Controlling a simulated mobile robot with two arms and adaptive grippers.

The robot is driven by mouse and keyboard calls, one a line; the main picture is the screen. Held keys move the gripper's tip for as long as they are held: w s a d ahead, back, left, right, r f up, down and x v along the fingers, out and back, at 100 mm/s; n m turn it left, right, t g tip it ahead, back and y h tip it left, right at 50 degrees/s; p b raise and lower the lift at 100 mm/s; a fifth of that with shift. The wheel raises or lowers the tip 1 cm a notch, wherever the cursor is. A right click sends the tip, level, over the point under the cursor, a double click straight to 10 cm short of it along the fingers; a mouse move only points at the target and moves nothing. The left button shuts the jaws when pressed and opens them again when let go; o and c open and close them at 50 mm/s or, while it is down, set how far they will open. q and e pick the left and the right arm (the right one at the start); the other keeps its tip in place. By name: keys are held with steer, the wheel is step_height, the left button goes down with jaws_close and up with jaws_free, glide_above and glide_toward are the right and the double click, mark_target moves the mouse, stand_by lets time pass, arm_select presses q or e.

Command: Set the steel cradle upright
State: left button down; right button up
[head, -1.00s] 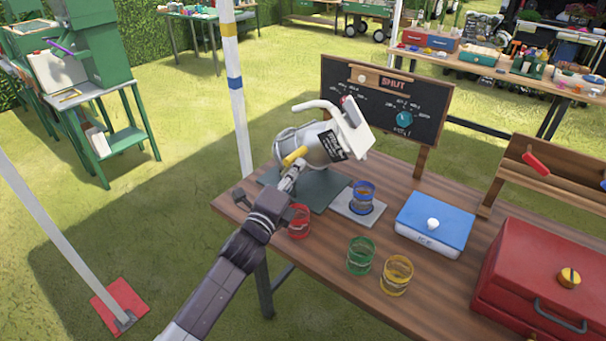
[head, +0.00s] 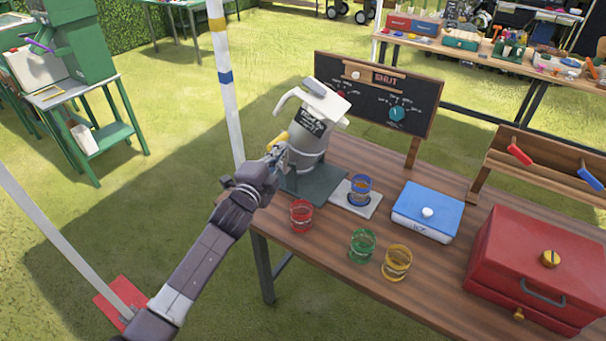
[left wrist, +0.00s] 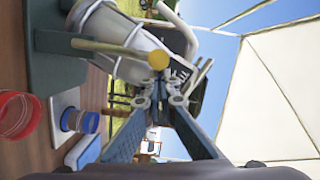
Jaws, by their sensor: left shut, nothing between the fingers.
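The steel cradle (head: 303,158) stands on a dark green base plate (head: 322,184) at the table's left end. It holds a grey jug with a black label (head: 313,124) and a white top, close to upright with a slight lean. A yellow-tipped lever (head: 278,139) sticks out of the cradle's left side; its round yellow end (left wrist: 158,60) shows large in the left wrist view. My left gripper (head: 277,153) is shut and empty, right beside the lever and cradle; I cannot tell whether it touches them. In the left wrist view its fingertips (left wrist: 160,96) meet beside the yellow end.
A blue cup (head: 359,187) stands on a pale pad right of the base. Red (head: 301,214), green (head: 362,245) and yellow (head: 397,262) cups stand in front. A blue-lidded box (head: 428,212), red toolbox (head: 535,265) and chalkboard (head: 375,98) are farther right and behind. A striped pole (head: 225,85) rises at left.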

arm_select(q)
steer(key=shift+w+a+r+n+g+p, duration=0.3)
steer(key=shift+w+a+n+p, duration=0.35)
steer(key=shift+a, duration=0.2)
steer(key=shift+w+a+n+p, duration=0.3)
steer(key=shift+w+a+n, duration=0.2)
steer(key=shift+a+n, duration=0.2)
steer(key=shift+w+a+f+n, duration=0.25)
steer(key=shift+w+a, duration=0.4)
steer(key=shift+a, duration=0.2)
steer(key=shift+w+a, duration=0.1)
steer(key=shift+a, duration=0.15)
